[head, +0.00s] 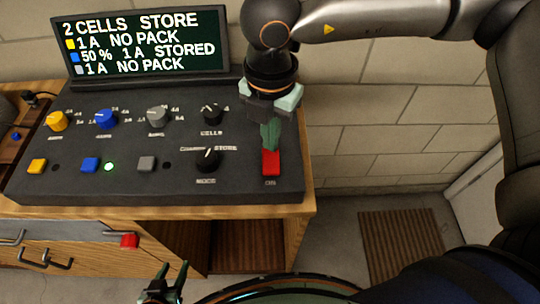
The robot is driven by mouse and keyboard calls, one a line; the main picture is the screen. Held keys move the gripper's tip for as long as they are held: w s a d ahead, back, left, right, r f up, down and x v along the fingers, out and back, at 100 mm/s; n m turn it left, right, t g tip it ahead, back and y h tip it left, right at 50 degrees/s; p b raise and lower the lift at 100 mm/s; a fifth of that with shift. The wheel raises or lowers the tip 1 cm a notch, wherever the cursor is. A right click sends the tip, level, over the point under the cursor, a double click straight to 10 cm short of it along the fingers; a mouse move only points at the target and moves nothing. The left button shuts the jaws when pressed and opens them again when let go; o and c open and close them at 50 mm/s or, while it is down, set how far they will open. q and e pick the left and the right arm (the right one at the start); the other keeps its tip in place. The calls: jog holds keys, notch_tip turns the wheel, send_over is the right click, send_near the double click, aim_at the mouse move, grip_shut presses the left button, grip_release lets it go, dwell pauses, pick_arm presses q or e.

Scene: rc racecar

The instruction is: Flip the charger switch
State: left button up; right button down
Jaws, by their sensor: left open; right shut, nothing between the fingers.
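The dark charger box (130,180) stands on a wooden bench, with a red switch (271,164) at the right end of its sloped panel, above an "ON" label. My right gripper (270,147) is shut and empty, pointing down at the switch. Its fingertips overlap the switch's upper edge in the picture; I cannot tell if they touch. My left gripper (168,276) is open and empty at the bottom, in front of the bench. The charger's screen (148,42) is lit and reads "2 CELLS STORE", with one line "50% 1A STORED" and two "NO PACK".
The panel has yellow, blue and grey knobs and buttons, two black knobs such as the mode knob (206,160), and a lit green lamp (108,167). A brown mat (400,245) lies on the floor at right.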

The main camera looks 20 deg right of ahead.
jog(key=shift+f+b, duration=0.8)
jog(key=shift+b, duration=0.05)
jog(key=shift+r, duration=0.1)
jog(key=shift+r+p, duration=1.65)
jog(key=shift+r, duration=1.85)
